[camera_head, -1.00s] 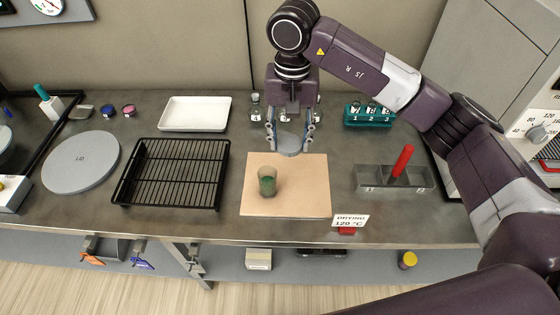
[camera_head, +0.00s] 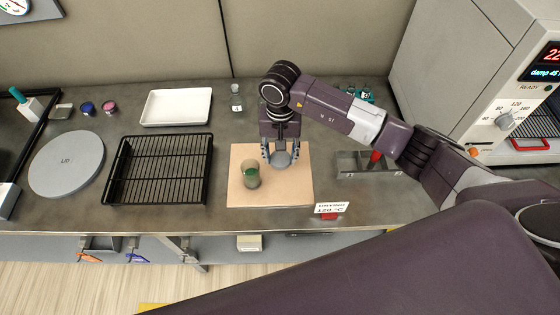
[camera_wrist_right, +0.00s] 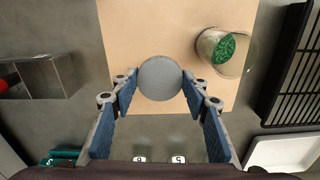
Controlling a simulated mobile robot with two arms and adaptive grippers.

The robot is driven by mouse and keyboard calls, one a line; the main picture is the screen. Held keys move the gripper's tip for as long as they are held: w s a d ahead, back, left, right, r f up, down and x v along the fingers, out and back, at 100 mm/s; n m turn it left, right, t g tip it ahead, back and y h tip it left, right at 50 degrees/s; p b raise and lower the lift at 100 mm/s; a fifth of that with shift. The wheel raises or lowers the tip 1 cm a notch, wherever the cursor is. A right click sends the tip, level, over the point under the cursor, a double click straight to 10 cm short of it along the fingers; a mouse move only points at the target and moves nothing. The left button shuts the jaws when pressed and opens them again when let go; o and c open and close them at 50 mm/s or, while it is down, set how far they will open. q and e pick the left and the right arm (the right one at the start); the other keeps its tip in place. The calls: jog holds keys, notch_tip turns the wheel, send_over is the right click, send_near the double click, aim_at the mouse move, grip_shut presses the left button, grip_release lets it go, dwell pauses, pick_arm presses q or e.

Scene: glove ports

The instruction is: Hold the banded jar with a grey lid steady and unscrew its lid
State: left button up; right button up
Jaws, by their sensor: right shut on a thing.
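My right gripper (camera_head: 281,156) is shut on a round grey lid (camera_head: 283,161) above the back part of the tan mat (camera_head: 295,193). In the right wrist view the lid (camera_wrist_right: 160,78) sits between the fingertips, face toward the camera. The lid hides whatever is under it, so I cannot tell whether a jar body is attached. A clear glass container with green contents (camera_head: 251,175) stands on the mat, left of and in front of the gripper. It also shows in the right wrist view (camera_wrist_right: 224,52). I see no bands clearly. My left gripper is not in view.
A black wire rack (camera_head: 158,170), a grey disc (camera_head: 66,164) and a white tray (camera_head: 176,107) lie to the left. A grey divided bin (camera_head: 352,164) stands to the right, near a drying sign (camera_head: 331,208). A small bottle (camera_head: 236,103) stands behind the mat.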

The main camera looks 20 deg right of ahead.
aim_at(280, 172)
notch_tip(280, 172, down, 5)
jog(key=shift+r+p, duration=0.1)
jog(key=shift+p, duration=0.45)
jog(key=shift+f, duration=0.3)
jog(key=shift+f, duration=0.15)
jog(key=o, duration=1.3)
jog(key=shift+c, duration=0.2)
